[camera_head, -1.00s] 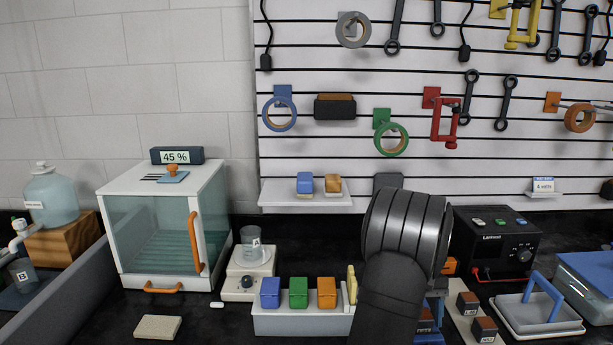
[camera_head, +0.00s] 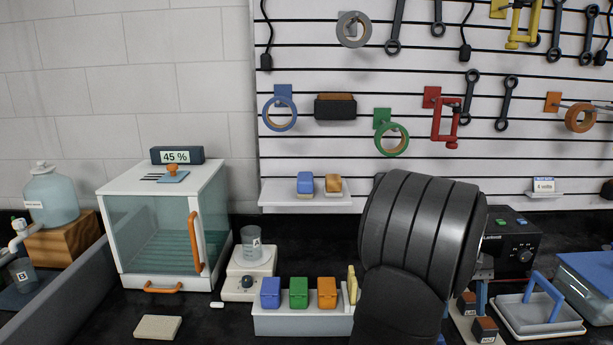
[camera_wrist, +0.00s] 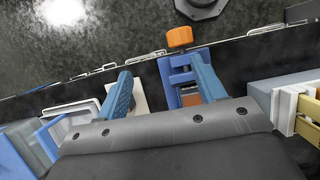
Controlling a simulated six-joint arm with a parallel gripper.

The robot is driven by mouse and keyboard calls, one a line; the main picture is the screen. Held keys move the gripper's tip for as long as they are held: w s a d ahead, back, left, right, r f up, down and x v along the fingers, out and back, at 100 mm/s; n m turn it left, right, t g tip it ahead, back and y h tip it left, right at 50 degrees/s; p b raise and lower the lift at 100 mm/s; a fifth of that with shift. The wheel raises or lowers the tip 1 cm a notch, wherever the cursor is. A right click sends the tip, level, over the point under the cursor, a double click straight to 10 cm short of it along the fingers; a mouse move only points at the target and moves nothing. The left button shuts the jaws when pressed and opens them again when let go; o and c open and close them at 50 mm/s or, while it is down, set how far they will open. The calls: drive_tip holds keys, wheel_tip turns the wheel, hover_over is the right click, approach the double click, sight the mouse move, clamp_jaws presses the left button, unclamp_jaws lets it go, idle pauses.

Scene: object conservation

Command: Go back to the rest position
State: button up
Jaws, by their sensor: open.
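My gripper shows in the wrist view (camera_wrist: 163,90) as two blue fingers spread wide apart. It is open, and nothing is clamped between the fingers. A blue clamp-like fixture with an orange knob (camera_wrist: 180,37) lies beyond and between the fingers in that view.
A white rack with blue, green and orange blocks (camera_head: 299,325) stands just left of my arm. A glass cabinet (camera_head: 160,235) is further left. A grey tray with a blue handle (camera_head: 506,315) and a black power supply (camera_head: 515,255) are at right.

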drive_tip(key=w+a+r+n, duration=0.1)
drive_tip(key=w+a, duration=0.4)
drive_tip(key=a, duration=0.4)
drive_tip(key=w+a+r+n+h, duration=0.1)
drive_tip(key=w+a, duration=0.4)
drive_tip(key=a, duration=0.5)
drive_tip(key=w+a+r+n, duration=0.1)
drive_tip(key=w+a, duration=0.3)
drive_tip(key=a, duration=0.6)
drive_tip(key=shift+w+r+n+t+h, duration=0.2)
drive_tip(key=shift+w+n+t+h, duration=0.15)
drive_tip(key=shift+n, duration=0.45)
drive_tip(key=shift+w+a+n, duration=0.2)
drive_tip(key=shift+a+n, duration=0.2)
drive_tip(key=shift+a, duration=0.05)
drive_tip(key=shift+o, duration=0.5)
